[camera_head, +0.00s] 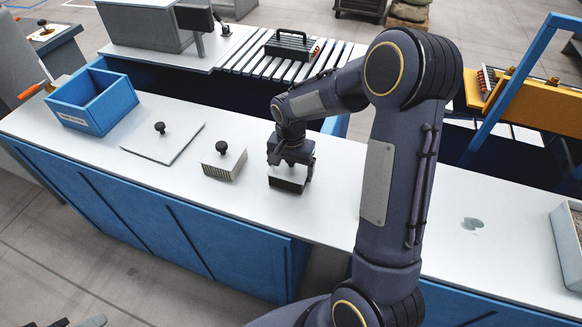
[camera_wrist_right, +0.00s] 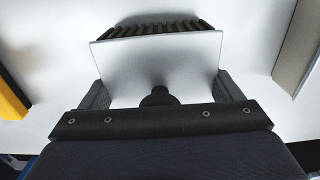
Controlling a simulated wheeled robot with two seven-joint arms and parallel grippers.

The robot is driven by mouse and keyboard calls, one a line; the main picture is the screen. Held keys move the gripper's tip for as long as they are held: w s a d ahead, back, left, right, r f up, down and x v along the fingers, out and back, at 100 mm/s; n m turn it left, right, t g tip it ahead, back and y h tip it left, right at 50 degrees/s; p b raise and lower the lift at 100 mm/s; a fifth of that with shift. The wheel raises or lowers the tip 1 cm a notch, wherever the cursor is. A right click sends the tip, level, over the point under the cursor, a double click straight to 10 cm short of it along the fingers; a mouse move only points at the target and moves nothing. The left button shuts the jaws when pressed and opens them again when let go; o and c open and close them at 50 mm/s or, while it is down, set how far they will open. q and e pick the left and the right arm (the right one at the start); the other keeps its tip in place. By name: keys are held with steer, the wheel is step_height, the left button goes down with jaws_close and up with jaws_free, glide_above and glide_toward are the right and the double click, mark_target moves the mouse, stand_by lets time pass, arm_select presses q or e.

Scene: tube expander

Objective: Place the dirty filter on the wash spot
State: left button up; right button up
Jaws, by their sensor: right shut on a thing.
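The dirty filter (camera_head: 287,184) is a small block with a pale top plate and dark pleated sides. My right gripper (camera_head: 290,160) comes down over it from above and is shut on it. In the right wrist view the filter's white top plate (camera_wrist_right: 160,58) and black knob (camera_wrist_right: 158,96) show between the fingers, with dark pleats at the far edge. I cannot tell whether its underside touches the counter. A grey drop-shaped mark (camera_head: 472,223) lies on the counter to the right, perhaps the wash spot. Small dark shapes at the lower left edge may be my left gripper.
A paler filter with a black knob (camera_head: 223,163) stands just left of my right gripper. Beyond it are a flat knobbed plate (camera_head: 165,147) and an open blue box (camera_head: 92,101). A grey tray (camera_head: 568,243) stands at the far right. The counter around the drop mark is clear.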

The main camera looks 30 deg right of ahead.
steer(key=o, duration=0.9)
steer(key=shift+o, duration=0.2)
step_height(320, 180, up, 12)
steer(key=shift+f, duration=0.15)
steer(key=s+a+r+n+t+y, duration=0.1)
steer(key=s+a+n+t+y, duration=0.1)
steer(key=s, duration=0.9)
steer(key=s+a+r+n+t+y, duration=0.1)
steer(key=s+a+n, duration=0.4)
steer(key=s, duration=0.6)
steer(key=r+n+t, duration=0.1)
steer(key=t, duration=0.1)
steer(key=shift+a+t+y, duration=0.2)
steer(key=shift+t+y, duration=0.1)
steer(key=shift+y, duration=0.1)
